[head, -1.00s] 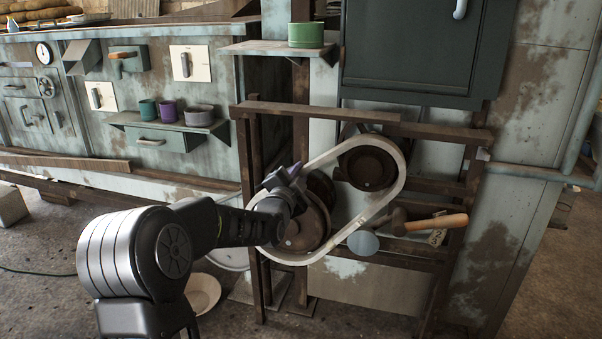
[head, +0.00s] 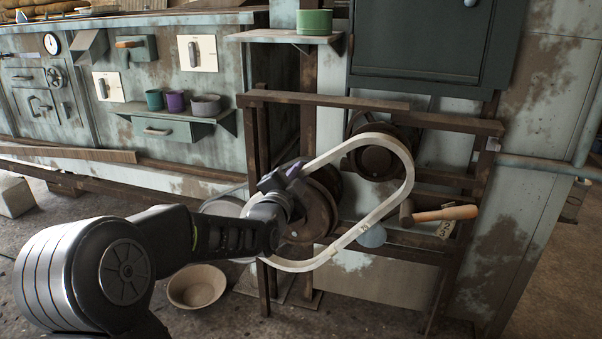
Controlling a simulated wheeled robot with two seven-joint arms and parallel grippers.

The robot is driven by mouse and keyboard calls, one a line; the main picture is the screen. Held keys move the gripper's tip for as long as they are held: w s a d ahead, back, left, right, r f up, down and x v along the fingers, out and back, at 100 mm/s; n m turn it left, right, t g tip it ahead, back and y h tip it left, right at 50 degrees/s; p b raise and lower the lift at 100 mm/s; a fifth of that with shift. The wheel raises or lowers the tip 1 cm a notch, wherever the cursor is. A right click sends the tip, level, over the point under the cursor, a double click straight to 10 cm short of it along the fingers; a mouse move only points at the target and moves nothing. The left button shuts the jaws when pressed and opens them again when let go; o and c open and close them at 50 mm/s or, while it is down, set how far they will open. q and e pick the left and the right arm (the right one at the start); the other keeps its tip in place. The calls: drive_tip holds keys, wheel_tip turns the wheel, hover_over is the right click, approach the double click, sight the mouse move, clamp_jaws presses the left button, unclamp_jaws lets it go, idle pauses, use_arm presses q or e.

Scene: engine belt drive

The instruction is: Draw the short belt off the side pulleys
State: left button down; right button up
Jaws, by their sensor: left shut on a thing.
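The short belt is a cream loop (head: 345,242) in the middle of the head view, slanting from lower left to upper right. My left gripper (head: 284,178) is shut on the belt at its left side. The upper side pulley (head: 376,162) is dark brown and shows through the loop's upper right part. The lower side pulley (head: 318,212) shows through its lower left part, partly hidden by my gripper. The belt's top run crosses in front of the upper pulley. I cannot tell whether the belt is fully clear of both pulleys. My right gripper is not in view.
A brown frame (head: 345,99) surrounds the pulleys. A tan bowl (head: 197,286) is on the floor below my left arm. A shelf with a green pot (head: 314,22) is above.

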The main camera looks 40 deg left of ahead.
use_arm(q)
drive_tip(key=shift+s+d, duration=0.2)
drive_tip(key=shift+s, duration=0.4)
drive_tip(key=b+v, duration=0.1)
drive_tip(key=v, duration=0.8)
drive_tip(key=shift+r, duration=0.1)
idle(0.4)
